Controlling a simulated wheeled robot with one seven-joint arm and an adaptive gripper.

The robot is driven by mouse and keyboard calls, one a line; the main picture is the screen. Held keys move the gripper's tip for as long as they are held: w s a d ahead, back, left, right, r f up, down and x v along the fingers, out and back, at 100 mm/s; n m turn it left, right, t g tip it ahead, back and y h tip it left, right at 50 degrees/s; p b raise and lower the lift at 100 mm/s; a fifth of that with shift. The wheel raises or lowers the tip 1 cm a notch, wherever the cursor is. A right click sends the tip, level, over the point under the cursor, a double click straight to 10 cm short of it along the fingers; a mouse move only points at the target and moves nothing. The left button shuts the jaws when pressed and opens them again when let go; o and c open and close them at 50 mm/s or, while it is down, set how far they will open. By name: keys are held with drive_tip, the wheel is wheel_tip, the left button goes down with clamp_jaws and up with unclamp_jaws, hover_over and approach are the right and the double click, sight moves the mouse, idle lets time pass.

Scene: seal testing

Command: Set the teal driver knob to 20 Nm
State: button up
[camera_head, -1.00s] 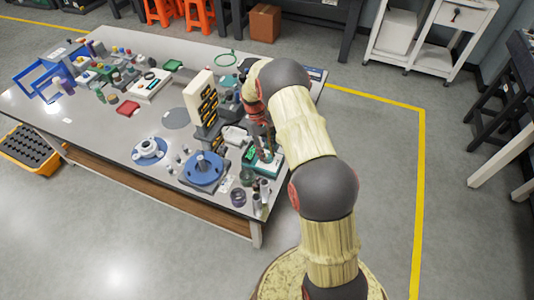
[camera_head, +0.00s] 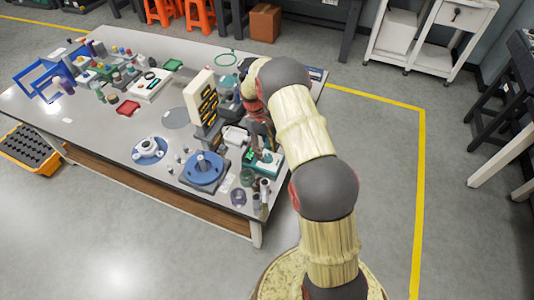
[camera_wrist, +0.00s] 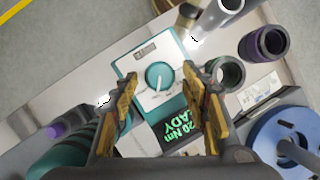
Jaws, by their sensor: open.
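The teal driver knob (camera_wrist: 159,76) is round with a pale pointer line. It sits on the teal driver unit (camera_wrist: 146,50), near the middle of the wrist view. The unit's dark display (camera_wrist: 182,136) shows green text, upside down in this view, that reads 20 Nm and what looks like READY. My gripper (camera_wrist: 160,72) is open, with one finger on each side of the knob and gaps between. In the head view the driver unit (camera_head: 270,167) is at the table's right edge, partly hidden by my arm.
A blue flanged part (camera_head: 204,170) stands left of the unit; its blue disc (camera_wrist: 288,142) also shows in the wrist view. A purple-rimmed cup (camera_wrist: 264,43) and grey cylinders (camera_wrist: 228,7) stand close by. A beige rack (camera_head: 201,97) rises behind.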

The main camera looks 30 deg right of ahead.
drive_tip(key=v, duration=1.1)
drive_tip(key=s+a+r+t, duration=0.2)
drive_tip(key=s+a+r, duration=0.15)
drive_tip(key=r, duration=0.45)
drive_tip(key=s+a+r+m+t, duration=0.1)
drive_tip(key=s+a+r, duration=0.2)
drive_tip(key=s+r, duration=0.35)
drive_tip(key=s+a+r+t, duration=0.2)
drive_tip(key=a+r, duration=0.1)
drive_tip(key=r, duration=0.7)
drive_tip(key=s+a+r+t, duration=0.1)
drive_tip(key=s+a+t, duration=0.1)
drive_tip(key=s, duration=0.8)
drive_tip(key=s+a+r+m+t, duration=0.1)
drive_tip(key=s+a+r+t, duration=0.1)
drive_tip(key=s, duration=0.9)
drive_tip(key=a+t, duration=0.1)
drive_tip(key=a, duration=0.1)
drive_tip(key=shift+a, duration=0.35)
drive_tip(key=shift+o, duration=0.5)
drive_tip(key=shift+s, duration=0.1)
